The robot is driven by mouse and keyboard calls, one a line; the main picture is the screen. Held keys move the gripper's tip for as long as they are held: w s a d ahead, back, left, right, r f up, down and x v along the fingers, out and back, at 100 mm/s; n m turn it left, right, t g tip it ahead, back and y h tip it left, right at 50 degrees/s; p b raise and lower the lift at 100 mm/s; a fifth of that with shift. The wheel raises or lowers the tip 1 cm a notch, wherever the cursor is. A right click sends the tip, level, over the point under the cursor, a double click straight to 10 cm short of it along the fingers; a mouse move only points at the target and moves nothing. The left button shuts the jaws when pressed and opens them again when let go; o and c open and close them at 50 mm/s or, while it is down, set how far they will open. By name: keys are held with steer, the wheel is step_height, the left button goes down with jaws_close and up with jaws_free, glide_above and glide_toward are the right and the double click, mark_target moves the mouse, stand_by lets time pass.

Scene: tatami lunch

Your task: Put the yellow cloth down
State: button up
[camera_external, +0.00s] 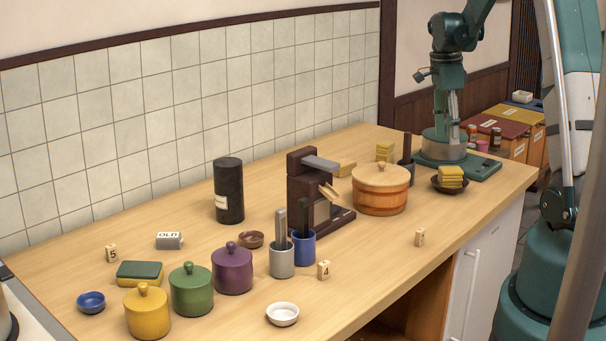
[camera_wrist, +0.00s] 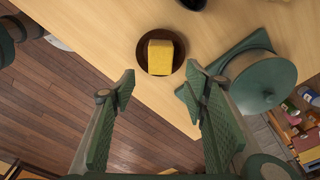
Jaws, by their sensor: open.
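A folded yellow cloth (camera_external: 451,174) sits in a round dark brown dish (camera_external: 450,188) near the right end of the counter. In the wrist view the cloth (camera_wrist: 160,57) shows as a yellow block inside the dish (camera_wrist: 141,51). My gripper (camera_external: 451,118) points down, in the air behind and above the dish in the external view. In the wrist view its two green-padded fingers are wide apart (camera_wrist: 160,73), with nothing between them. The cloth appears beyond the fingertips and apart from them. A second yellow stack (camera_external: 385,151) stands farther back.
A green base plate with a drum (camera_wrist: 265,80) is right of the dish in the wrist view. A wooden tub (camera_external: 380,190) stands to the left in the external view. The counter's front edge (camera_external: 490,210) is close. Bare counter lies around the number 4 block (camera_external: 323,270).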

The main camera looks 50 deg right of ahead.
stand_by(0.6)
steer(key=w+a+r+n+t, duration=0.1)
steer(key=a+r+n, duration=0.35)
steer(key=a, duration=0.45)
steer(key=a+r+n+t+h, duration=0.1)
steer(key=a+r+n, duration=0.4)
steer(key=a, duration=0.4)
steer(key=w+a+r+n+t, duration=0.1)
steer(key=a+r+n+t, duration=0.15)
steer(key=a+r, duration=0.55)
steer(key=s+a+n+t, duration=0.1)
steer(key=s+a+n, duration=0.3)
steer(key=a, duration=0.5)
steer(key=s+a+n+t+y, duration=0.1)
steer(key=s+a+n, duration=0.4)
steer(key=a, duration=0.4)
steer(key=s+a+n+t+y, duration=0.1)
steer(key=s+a+n, duration=0.4)
steer(key=a, duration=0.5)
steer(key=shift+s+r+n+t, duration=0.15)
steer(key=shift+r+n+t, duration=0.2)
steer(key=shift+n, duration=0.15)
stand_by(1.5)
